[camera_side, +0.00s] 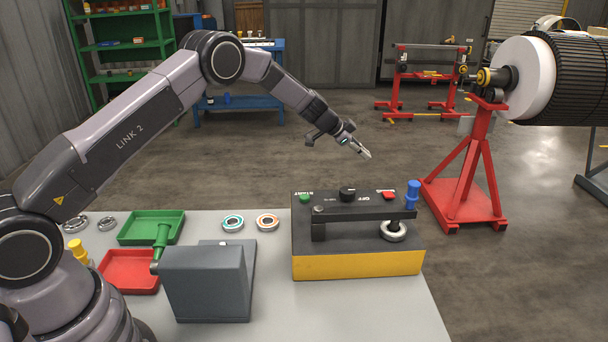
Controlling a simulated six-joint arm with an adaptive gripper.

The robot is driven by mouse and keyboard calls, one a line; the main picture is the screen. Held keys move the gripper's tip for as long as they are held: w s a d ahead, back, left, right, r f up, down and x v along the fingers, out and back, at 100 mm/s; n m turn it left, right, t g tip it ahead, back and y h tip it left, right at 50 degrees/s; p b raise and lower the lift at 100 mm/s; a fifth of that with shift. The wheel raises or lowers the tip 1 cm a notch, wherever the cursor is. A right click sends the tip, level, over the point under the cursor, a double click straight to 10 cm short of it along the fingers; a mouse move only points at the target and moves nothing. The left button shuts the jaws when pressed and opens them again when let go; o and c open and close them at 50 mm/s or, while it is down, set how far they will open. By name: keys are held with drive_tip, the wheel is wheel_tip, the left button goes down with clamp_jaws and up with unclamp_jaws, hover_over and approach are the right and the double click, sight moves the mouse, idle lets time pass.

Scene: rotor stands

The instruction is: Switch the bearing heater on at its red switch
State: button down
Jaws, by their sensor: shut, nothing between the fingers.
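The bearing heater (356,265) is a black-topped box with a yellow front, at the right end of the grey table. Its red switch (389,195) is at the back right of the top. A black knob (347,193) is at the back middle and a green button (304,197) at the back left. A black bar (360,214) crosses the top, with a blue handle (412,194) at its right end. A bearing ring (393,230) sits under that end. My gripper (366,154) is shut and empty, in the air above the heater's back edge, apart from the switch.
A grey box-shaped unit (206,285) stands left of the heater. A red rotor stand (466,170) is beyond the table at right. Bare table lies in front of the heater.

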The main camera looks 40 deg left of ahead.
drive_tip(key=shift+s+a+r, duration=0.3)
drive_tip(key=shift+a+r, duration=0.1)
drive_tip(key=shift+r, duration=0.1)
drive_tip(key=shift+s+a+r, duration=0.25)
drive_tip(key=shift+a+r, duration=0.15)
drive_tip(key=shift+r, duration=0.05)
drive_tip(key=s+d+r+n+g, duration=0.1)
drive_tip(key=s+r+n, duration=0.2)
drive_tip(key=s+r, duration=1.75)
drive_tip(key=s+a+n+y, duration=0.2)
drive_tip(key=s+n, duration=0.1)
drive_tip(key=s, duration=1.3)
drive_tip(key=s+a+n+g+y, duration=0.1)
drive_tip(key=s+a+n+y, duration=0.2)
drive_tip(key=s, duration=1.3)
drive_tip(key=shift+a+f+n, duration=0.15)
drive_tip(key=shift+n, duration=0.35)
